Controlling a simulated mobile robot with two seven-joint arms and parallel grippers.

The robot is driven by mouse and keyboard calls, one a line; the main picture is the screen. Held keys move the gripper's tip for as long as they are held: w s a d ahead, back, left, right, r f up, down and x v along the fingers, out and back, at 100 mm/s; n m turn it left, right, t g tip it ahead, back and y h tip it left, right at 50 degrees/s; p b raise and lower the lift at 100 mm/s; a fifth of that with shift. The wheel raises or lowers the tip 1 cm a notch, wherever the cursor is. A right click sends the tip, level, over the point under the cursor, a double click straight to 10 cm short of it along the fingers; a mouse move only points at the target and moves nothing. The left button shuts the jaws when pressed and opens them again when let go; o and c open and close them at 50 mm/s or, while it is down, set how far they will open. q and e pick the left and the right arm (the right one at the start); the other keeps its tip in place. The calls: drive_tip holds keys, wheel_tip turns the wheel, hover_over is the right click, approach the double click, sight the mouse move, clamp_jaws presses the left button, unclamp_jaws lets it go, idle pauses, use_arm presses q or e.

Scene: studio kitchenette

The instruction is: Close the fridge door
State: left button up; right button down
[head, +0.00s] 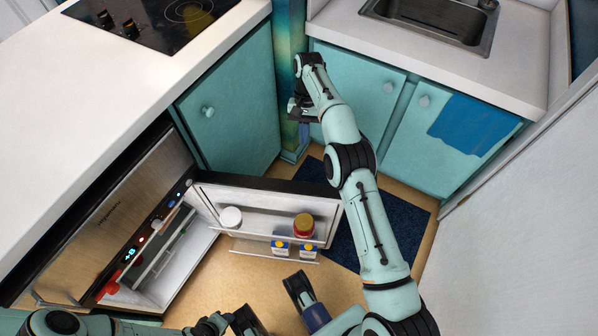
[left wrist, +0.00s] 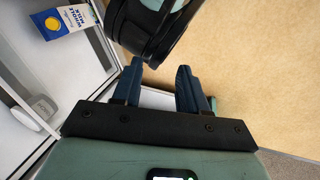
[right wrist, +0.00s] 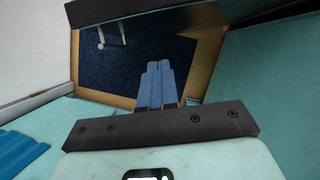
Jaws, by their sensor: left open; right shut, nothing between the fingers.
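The fridge (head: 150,240) is at the lower left in the head view. Its door (head: 330,207) stands wide open, with its shelved inner side facing me. Bottles or jars and milk cartons (head: 281,248) sit on the door shelves. In the left wrist view, a milk carton (left wrist: 65,22) and the shelves show at the left. My left gripper (head: 317,318) is open and empty near my right arm, on the shelf side of the door. My right gripper (head: 304,132) is shut and empty, beyond the door near the cabinet corner. Its closed fingers (right wrist: 158,68) show over the rug.
A dark blue rug (head: 385,225) lies on the floor beyond the door. Teal cabinets (head: 228,105) and a sink (head: 432,25) line the back. A blue towel (head: 473,124) hangs from a cabinet. Bare floor (head: 225,285) shows in front of the door.

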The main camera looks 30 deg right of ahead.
use_arm(q)
drive_tip(key=w+a+f+t+y+b, duration=0.1)
drive_tip(key=w+a+f+b, duration=0.2)
drive_tip(key=w+f+b, duration=0.1)
drive_tip(key=shift+w+f, duration=0.35)
drive_tip(key=shift+f, duration=0.3)
use_arm(e)
drive_tip(key=s+a+f, duration=0.4)
drive_tip(key=s+f, duration=0.1)
drive_tip(key=f, duration=0.3)
drive_tip(key=shift+s+a, duration=0.3)
drive_tip(key=shift+a, duration=0.05)
use_arm(q)
drive_tip(key=shift+w+a, duration=0.1)
